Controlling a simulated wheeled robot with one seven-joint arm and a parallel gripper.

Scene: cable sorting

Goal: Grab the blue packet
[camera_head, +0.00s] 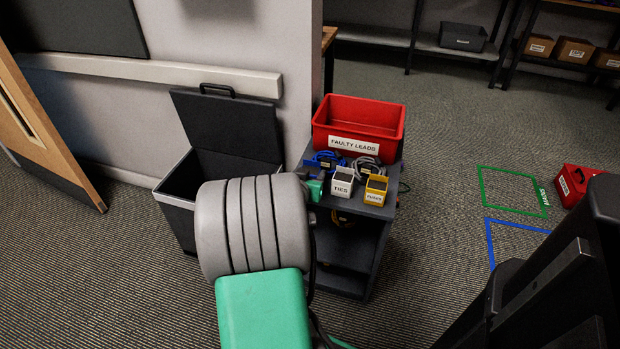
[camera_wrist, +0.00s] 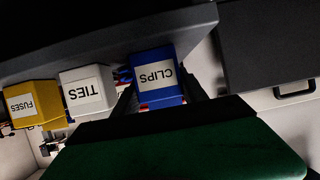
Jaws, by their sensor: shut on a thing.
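The blue thing at my gripper is a small box (camera_wrist: 154,78) with a white CLIPS label, upside down in the wrist view. The dark fingers of my gripper (camera_wrist: 160,88) stand on its two sides and are shut on it. In the head view my arm hides this box and the fingers. A white TIES box (camera_wrist: 88,90) and a yellow FUSES box (camera_wrist: 35,104) stand in a row beside it. In the head view the TIES box (camera_head: 342,184) and FUSES box (camera_head: 376,190) are at the cart's near edge.
The dark cart (camera_head: 385,212) also bears a red FAULTY LEADS bin (camera_head: 360,122), a blue cable coil (camera_head: 326,160) and a grey cable coil (camera_head: 367,166). A black bin with its lid raised (camera_head: 225,128) stands left of the cart. Carpet to the right is mostly clear.

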